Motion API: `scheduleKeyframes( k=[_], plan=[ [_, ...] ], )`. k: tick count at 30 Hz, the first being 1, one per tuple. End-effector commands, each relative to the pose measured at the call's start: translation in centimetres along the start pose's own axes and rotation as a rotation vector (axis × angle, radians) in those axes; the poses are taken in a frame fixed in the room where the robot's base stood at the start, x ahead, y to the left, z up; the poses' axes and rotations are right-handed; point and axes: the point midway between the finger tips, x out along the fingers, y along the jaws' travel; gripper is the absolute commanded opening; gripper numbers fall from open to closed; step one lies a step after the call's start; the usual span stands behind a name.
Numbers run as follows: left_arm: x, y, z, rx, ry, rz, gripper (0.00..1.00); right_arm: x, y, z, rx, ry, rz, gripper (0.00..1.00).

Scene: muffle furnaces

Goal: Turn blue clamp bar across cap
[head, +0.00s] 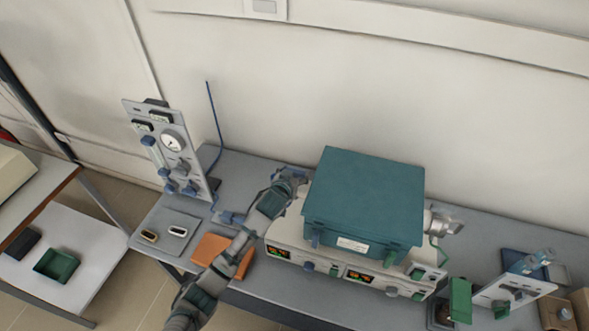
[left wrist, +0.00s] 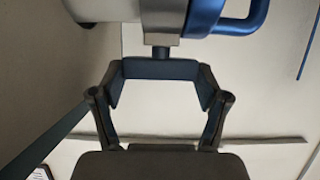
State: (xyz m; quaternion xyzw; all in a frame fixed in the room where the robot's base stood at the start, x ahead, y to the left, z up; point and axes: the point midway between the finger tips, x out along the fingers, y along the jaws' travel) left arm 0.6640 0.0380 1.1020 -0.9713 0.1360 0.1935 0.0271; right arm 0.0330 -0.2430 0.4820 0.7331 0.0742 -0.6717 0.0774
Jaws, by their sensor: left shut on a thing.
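My left gripper (head: 284,180) is at the left end of the teal furnace (head: 365,195) in the head view. In the left wrist view its fingers (left wrist: 160,88) are shut on the dark blue clamp bar (left wrist: 160,69), one at each end. The bar lies level across that picture. A short grey stem joins the bar to the grey metal cap (left wrist: 162,18). A bright blue curved handle (left wrist: 240,18) is to the right of the cap. In the head view my gripper and arm mostly hide the cap and the bar. My right gripper is out of view.
A grey gauge panel (head: 165,150) with blue knobs stands left of my arm. An orange pad (head: 215,252) lies by my forearm. A metal end fitting (head: 445,224) with a green handle is at the furnace's right. The wall is close behind the bench.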

Motion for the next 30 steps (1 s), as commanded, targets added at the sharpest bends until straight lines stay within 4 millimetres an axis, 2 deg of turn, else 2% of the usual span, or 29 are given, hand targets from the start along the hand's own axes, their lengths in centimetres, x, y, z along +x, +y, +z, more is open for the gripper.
scheduleKeyframes(
  k=[17,18,20,21,30],
  plan=[
    [0.09,0.14,0.39,-0.012,-0.007,-0.029,0.40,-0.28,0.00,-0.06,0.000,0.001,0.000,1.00],
    [0.09,0.13,0.39,-0.012,-0.008,-0.029,0.82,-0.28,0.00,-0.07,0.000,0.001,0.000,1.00],
    [0.08,0.13,0.36,-0.012,-0.007,-0.029,0.97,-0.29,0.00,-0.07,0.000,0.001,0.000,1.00],
    [0.07,0.12,0.32,-0.012,-0.006,-0.029,1.00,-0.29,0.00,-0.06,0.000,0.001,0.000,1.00],
    [0.02,0.08,0.13,-0.011,-0.002,-0.029,1.00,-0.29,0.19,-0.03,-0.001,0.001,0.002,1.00]
  ],
)
